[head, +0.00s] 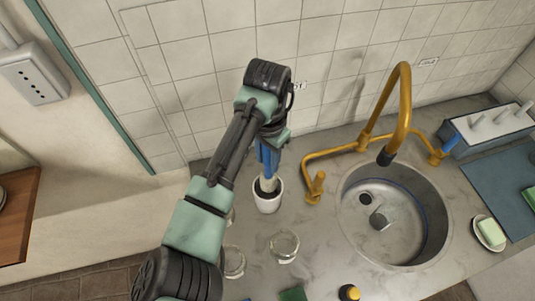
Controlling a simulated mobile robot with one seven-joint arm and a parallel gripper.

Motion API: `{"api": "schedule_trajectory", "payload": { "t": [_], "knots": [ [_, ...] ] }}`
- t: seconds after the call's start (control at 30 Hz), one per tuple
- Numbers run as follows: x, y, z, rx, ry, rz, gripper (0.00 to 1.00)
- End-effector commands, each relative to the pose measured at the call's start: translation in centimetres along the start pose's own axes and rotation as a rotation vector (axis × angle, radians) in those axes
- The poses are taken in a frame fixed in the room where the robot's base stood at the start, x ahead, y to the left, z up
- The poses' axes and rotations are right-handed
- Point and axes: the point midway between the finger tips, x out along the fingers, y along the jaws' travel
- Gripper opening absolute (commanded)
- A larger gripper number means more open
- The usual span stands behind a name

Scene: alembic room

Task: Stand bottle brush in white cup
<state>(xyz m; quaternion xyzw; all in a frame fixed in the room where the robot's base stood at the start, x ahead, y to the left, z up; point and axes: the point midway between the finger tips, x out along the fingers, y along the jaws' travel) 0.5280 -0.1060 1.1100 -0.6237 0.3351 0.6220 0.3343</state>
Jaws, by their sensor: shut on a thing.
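The white cup (267,204) stands upright on the grey counter, left of the sink. My gripper (268,160) is directly above the cup, pointing down, and is shut on the bottle brush (268,183). The brush's pale lower part hangs down at the cup's mouth, and its dark lower end appears within the rim. The upper part of the brush is hidden by my gripper and wrist. I cannot tell whether the brush touches the cup's bottom.
Clear glass jars (284,246) stand in front of the cup, one partly beside my arm. The brass faucet (398,105) and round sink (394,215) are to the right. A soap dish (489,234) sits at far right. The tiled wall is close behind.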

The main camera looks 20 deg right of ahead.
Motion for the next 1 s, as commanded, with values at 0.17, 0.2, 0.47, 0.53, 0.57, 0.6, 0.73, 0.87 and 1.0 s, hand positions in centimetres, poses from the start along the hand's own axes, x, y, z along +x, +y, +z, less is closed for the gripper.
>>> {"api": "schedule_trajectory", "payload": {
  "t": [0.17, 0.2, 0.47, 0.53, 0.57, 0.6, 0.73, 0.87, 1.0],
  "knots": [
    [1.7, 0.1, 0.0, 0.0, 0.0, 0.001, 0.0],
    [2.0, 0.0, 0.0, 0.0, 0.0, 0.001, 0.0],
    [4.1, 0.0, 0.0, 0.0, 0.001, 0.001, 0.0],
    [4.6, 0.0, 0.0, 0.0, 0.001, 0.0, 0.0],
    [4.8, 0.0, 0.0, -0.001, 0.001, 0.0, 0.0],
    [5.0, 0.0, 0.0, -0.001, 0.001, 0.0, 0.0],
    [5.5, 0.0, 0.0, -0.001, 0.001, 0.001, 0.0],
    [5.6, 0.0, 0.0, -0.001, 0.0, 0.001, 0.0],
    [5.6, 0.0, 0.0, -0.001, 0.0, 0.0, 0.0]
  ]
}}
